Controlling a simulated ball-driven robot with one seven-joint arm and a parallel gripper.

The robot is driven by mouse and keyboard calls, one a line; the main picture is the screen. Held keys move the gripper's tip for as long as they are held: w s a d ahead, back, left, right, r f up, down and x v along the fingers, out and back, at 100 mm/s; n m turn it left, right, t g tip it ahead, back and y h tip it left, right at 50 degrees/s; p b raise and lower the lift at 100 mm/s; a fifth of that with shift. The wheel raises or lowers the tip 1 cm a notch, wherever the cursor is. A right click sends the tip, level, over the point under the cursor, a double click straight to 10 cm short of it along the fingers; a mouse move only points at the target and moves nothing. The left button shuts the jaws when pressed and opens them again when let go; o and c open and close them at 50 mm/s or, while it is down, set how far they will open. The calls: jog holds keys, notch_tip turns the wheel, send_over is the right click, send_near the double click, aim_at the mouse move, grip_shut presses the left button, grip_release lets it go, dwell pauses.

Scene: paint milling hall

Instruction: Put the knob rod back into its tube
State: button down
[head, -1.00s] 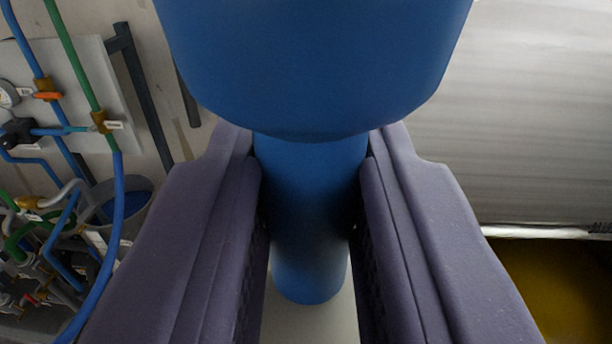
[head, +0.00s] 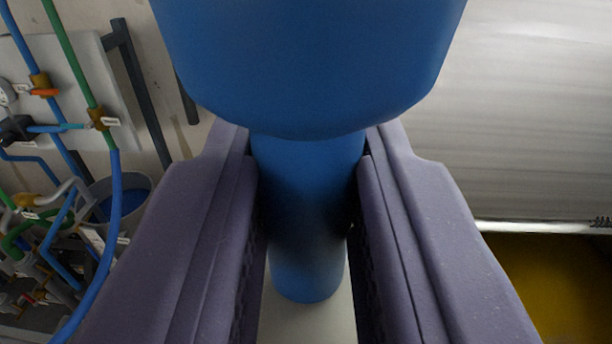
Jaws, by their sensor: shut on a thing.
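The blue knob rod (head: 308,62) fills the top middle of the head view with its wide knob. Its narrower shaft runs down between the jaws, and its rounded lower end shows past them. My gripper (head: 308,215) has its two dark purple fingers on either side of the shaft and is shut on it. A pale surface shows below the rod's end. I cannot make out the tube; the rod and the fingers hide much of the middle of the view.
Blue and green pipes (head: 115,190) with valves stand at the left. A grey bucket (head: 130,190) with blue in it is behind them. A large pale metal surface (head: 540,110) is at the right, above a dark yellow area (head: 550,285).

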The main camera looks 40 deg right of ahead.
aim_at(309, 292)
jog(key=shift+b, duration=0.4)
jog(key=shift+f, duration=0.1)
jog(key=shift+f+b, duration=2.15)
jog(key=shift+b, duration=0.35)
notch_tip(309, 292, down, 8)
jog(key=b, duration=0.8)
jog(key=shift+f, duration=0.1)
notch_tip(309, 292, down, 10)
jog(key=b, duration=1)
jog(key=shift+b, duration=0.3)
